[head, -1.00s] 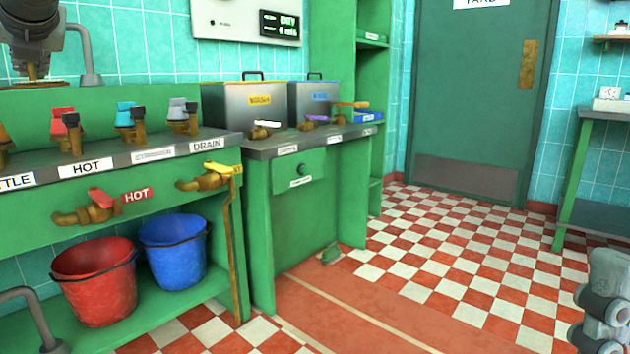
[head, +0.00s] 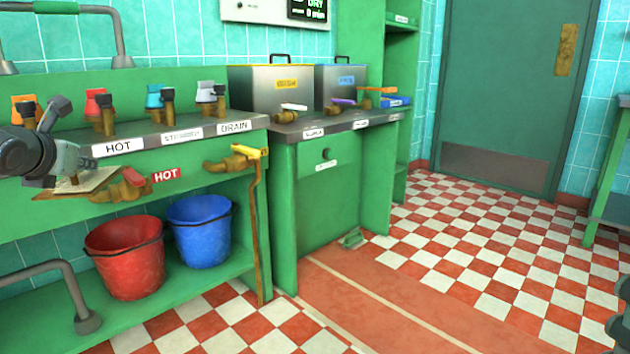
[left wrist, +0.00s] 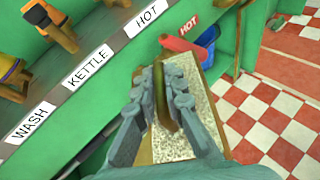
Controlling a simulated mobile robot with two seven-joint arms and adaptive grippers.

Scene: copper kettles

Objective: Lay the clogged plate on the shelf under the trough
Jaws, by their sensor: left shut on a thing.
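My left gripper (head: 66,168) is shut on the clogged plate (head: 88,184), a thin speckled plate with a tan edge, in front of the green trough (head: 225,178). In the left wrist view the fingers (left wrist: 165,92) grip the plate (left wrist: 205,135) by a brownish raised part in its middle. The plate is close to the red-handled HOT tap (head: 128,190); I cannot tell if they touch. The green shelf (head: 150,325) under the trough is below the plate.
A red bucket (head: 125,262) and a blue bucket (head: 202,235) stand on the shelf. A grey bent rail (head: 70,285) is at the lower left. A yellow-handled drain tap (head: 232,160) with a pipe is at the trough's right.

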